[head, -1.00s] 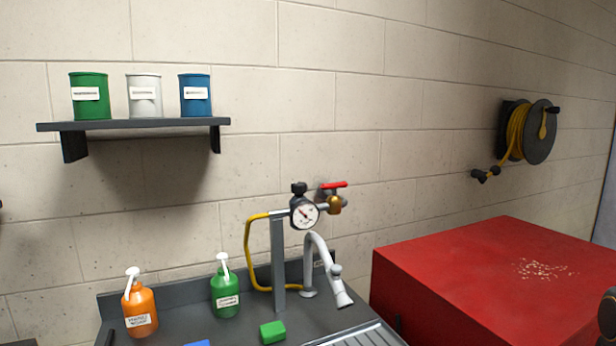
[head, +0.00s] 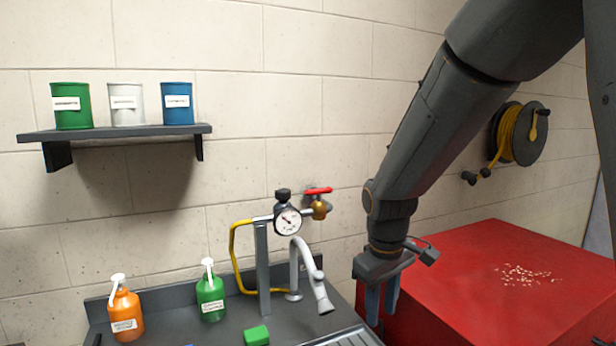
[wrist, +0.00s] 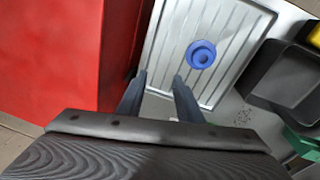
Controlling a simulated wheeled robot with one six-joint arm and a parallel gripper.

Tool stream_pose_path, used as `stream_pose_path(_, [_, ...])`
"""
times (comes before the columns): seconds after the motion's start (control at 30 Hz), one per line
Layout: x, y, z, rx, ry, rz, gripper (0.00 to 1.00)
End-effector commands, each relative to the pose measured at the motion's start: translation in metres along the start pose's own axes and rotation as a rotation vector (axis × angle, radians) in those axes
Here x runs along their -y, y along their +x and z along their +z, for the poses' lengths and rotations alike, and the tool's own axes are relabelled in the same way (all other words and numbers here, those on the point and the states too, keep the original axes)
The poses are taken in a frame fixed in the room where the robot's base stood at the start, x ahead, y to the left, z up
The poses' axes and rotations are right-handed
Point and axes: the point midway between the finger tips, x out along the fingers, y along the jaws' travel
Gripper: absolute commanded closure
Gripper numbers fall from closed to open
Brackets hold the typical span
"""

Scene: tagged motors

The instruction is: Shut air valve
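The air valve (head: 319,209) is a brass body with a red lever handle (head: 318,191) on the wall pipe, right of a pressure gauge (head: 288,221). The lever looks roughly level, in line with the pipe. My gripper (head: 382,312) points down in the head view, to the right of and below the valve, near the sink's right end and the red cabinet. It is open with nothing between its fingers. In the wrist view my gripper (wrist: 160,80) hangs above the edge of the ribbed drainboard. The valve is not in the wrist view.
A red cabinet (head: 470,270) stands to the right. The grey faucet (head: 308,270), green bottle (head: 210,297), orange bottle (head: 125,314) and green block (head: 257,335) are at the sink. A blue round object (wrist: 201,54) lies on the drainboard (wrist: 170,50). A shelf (head: 120,134) holds cans.

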Motion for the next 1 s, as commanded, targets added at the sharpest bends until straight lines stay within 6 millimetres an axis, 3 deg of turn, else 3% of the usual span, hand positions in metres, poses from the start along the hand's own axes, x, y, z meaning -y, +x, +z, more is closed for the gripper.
stream_pose_path(0.03, [-0.008,-0.022,-0.033,-0.003,-0.119,0.019,0.67])
stream_pose_path(0.1, [-0.018,-0.048,-0.073,0.004,-0.294,0.048,0.67])
stream_pose_path(0.3, [-0.033,-0.127,-0.179,0.045,-0.766,0.143,0.67])
stream_pose_path(0.5, [-0.033,-0.199,-0.255,0.114,-1.135,0.229,0.67])
stream_pose_path(0.6, [-0.03,-0.225,-0.277,0.143,-1.252,0.258,0.67])
stream_pose_path(0.73, [-0.027,-0.243,-0.292,0.168,-1.34,0.278,0.67])
stream_pose_path(0.87, [-0.029,-0.244,-0.296,0.18,-1.369,0.283,0.67])
stream_pose_path(1.0, [-0.034,-0.229,-0.296,0.181,-1.37,0.281,0.67])
